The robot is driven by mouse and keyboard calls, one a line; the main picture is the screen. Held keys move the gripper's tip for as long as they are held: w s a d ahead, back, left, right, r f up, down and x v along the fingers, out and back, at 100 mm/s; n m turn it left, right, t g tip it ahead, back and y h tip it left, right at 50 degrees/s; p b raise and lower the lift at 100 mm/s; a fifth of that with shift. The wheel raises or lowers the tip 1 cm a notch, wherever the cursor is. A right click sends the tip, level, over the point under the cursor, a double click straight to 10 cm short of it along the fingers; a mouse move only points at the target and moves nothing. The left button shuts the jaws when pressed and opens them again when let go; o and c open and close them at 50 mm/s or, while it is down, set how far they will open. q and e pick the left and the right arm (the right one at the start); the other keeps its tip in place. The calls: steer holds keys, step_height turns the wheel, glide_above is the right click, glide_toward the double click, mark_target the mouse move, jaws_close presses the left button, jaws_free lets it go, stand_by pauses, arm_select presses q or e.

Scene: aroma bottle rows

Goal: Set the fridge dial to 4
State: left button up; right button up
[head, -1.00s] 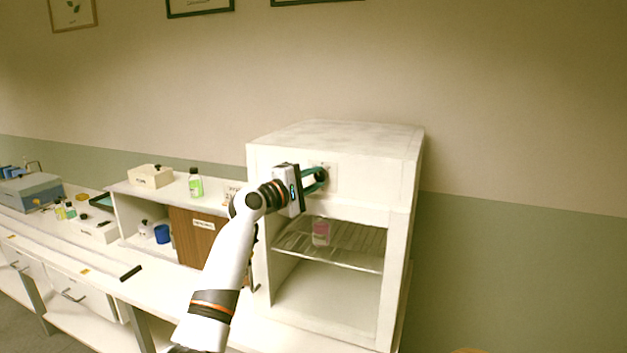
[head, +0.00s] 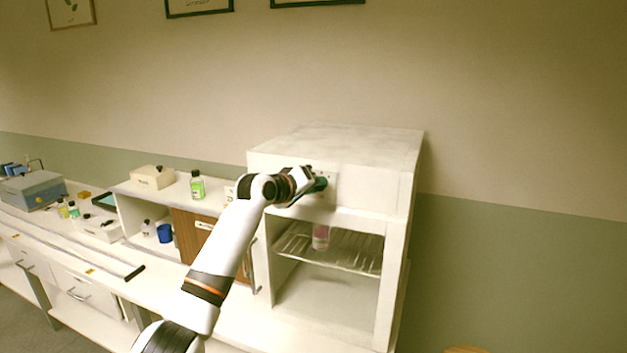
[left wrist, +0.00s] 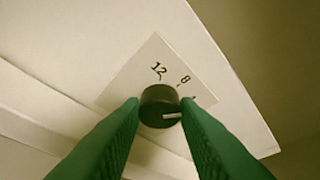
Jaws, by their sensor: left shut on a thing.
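The fridge (head: 345,155) is a white box with an open lower compartment. My left gripper (head: 320,185) is at the dial plate on the fridge's upper front. In the left wrist view, its green fingers (left wrist: 160,112) are shut on the knob from both sides. My right gripper is not in view.
A pinkish bottle (head: 320,238) stands on the wire shelf (head: 350,257) inside the fridge. Left of it are a brown panel (head: 192,235), a green-labelled bottle (head: 197,186) and a white box (head: 153,177) on a shelf unit.

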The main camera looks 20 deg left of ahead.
arm_select(q)
steer(key=shift+d+m+y+p, duration=0.1)
steer(key=shift+m+y+p, duration=0.45)
steer(key=shift+m, duration=0.25)
steer(key=shift+f, duration=0.1)
steer(key=o, duration=1)
steer(key=shift+c, duration=0.2)
steer(key=b+v, duration=0.4)
steer(key=v, duration=0.8)
